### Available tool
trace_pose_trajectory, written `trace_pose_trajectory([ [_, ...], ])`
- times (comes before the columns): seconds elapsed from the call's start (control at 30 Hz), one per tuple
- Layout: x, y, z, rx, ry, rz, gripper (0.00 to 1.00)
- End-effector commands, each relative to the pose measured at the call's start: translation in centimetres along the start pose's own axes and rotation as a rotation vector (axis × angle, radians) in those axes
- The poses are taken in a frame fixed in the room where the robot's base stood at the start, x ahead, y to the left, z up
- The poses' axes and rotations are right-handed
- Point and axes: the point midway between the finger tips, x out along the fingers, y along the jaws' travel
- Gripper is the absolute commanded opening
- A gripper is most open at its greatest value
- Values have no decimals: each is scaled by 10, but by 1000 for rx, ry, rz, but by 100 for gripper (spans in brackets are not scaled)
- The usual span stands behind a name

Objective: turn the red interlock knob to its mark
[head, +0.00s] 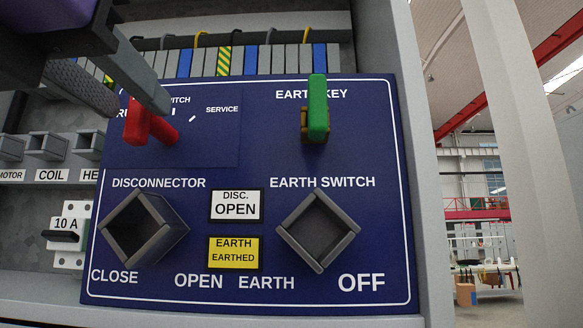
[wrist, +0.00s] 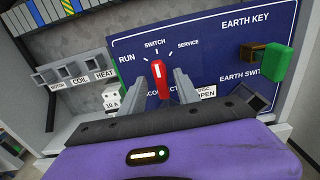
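The red interlock knob (head: 150,127) is on the upper left of the dark blue panel, partly hidden by my fingers in the head view. In the wrist view the knob (wrist: 159,82) stands between the RUN and SERVICE labels, its white line pointing up toward the word SWITCH. A short white mark (head: 192,118) shows beside SERVICE in the head view. My gripper (head: 136,108) is open. In the wrist view its fingers (wrist: 152,70) stand on either side of the knob, with gaps visible; I cannot tell whether they reach its depth.
A green earth key (head: 317,108) sticks out at the upper right. Two square sockets, the disconnector (head: 178,232) and the earth switch (head: 350,240), project below. Small grey boxes (head: 47,146) and a 10 A breaker (head: 68,236) are at left. The cabinet edge (head: 425,180) is at right.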

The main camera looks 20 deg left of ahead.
Motion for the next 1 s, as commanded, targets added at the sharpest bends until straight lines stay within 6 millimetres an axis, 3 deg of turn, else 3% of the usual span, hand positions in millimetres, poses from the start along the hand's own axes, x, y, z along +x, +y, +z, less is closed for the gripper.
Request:
trace_pose_trajectory([
  [0.2, 24, 0, 2, -1, 0, -2, 38],
  [0.57, 30, 0, 0, -1, -1, -1, 38],
  [0.77, 29, 0, 0, 0, -1, -1, 0],
  [1.0, 29, 0, -1, 5, -1, -1, 0],
])
